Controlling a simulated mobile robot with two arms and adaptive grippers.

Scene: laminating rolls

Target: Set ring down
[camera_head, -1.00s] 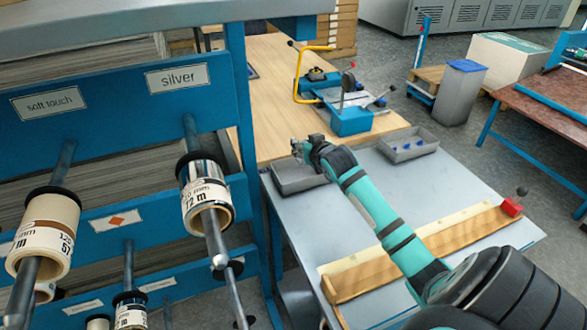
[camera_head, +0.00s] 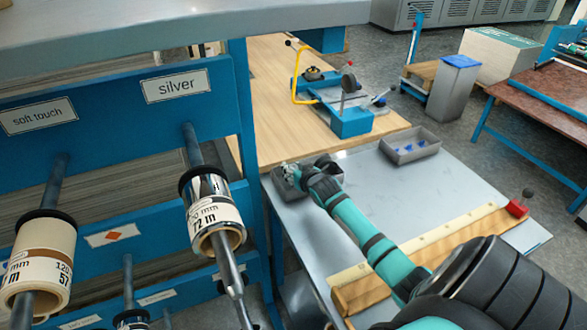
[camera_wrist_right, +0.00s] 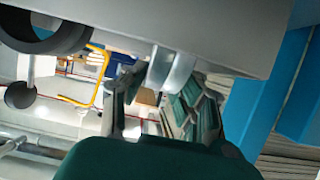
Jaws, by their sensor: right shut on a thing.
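My right gripper (camera_head: 286,171) is at the left grey tray (camera_head: 290,188) on the metal table, with its fingers low over the tray. It is small in the head view, and its wrist hides part of the tray. In the right wrist view, a pale grey rounded piece, seemingly the ring (camera_wrist_right: 174,70), sits at the fingertips of my right gripper (camera_wrist_right: 150,92), which is shut on it. I cannot tell whether the ring touches the tray floor. My left gripper is not in view.
A second grey tray (camera_head: 408,148) with blue pieces stands right of my wrist. A blue device (camera_head: 350,118) with a yellow handle is on the wooden bench. A wooden rail (camera_head: 430,262) lies in front. The blue rack (camera_head: 110,125) with rolls on rods stands left.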

